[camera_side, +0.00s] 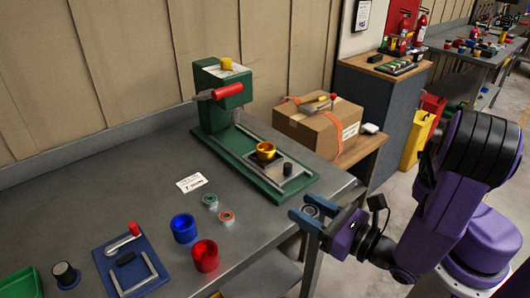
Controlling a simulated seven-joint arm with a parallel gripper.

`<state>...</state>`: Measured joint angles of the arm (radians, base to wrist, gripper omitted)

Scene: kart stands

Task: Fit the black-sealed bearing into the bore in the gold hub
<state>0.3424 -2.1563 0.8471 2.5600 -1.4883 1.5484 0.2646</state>
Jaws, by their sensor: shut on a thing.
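The gold hub (265,151) stands upright on a light plate on the bed of the green press, its bore facing up. My gripper (308,209) is to the right of and in front of the hub, near the bench's right front edge and well apart from the hub. Its two blue-grey fingers are shut on a small dark-faced ring, the black-sealed bearing (312,211). The bearing's far and lower sides are hard to make out. The hub's bore looks empty from here, though its bottom is hidden.
The green press (218,108) with a red handle rises behind the hub. Green- and red-sealed bearings (210,200) (226,216), a blue hub (184,228) and a red hub (205,256) stand left of my gripper. A cardboard box (318,132) sits behind on the right.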

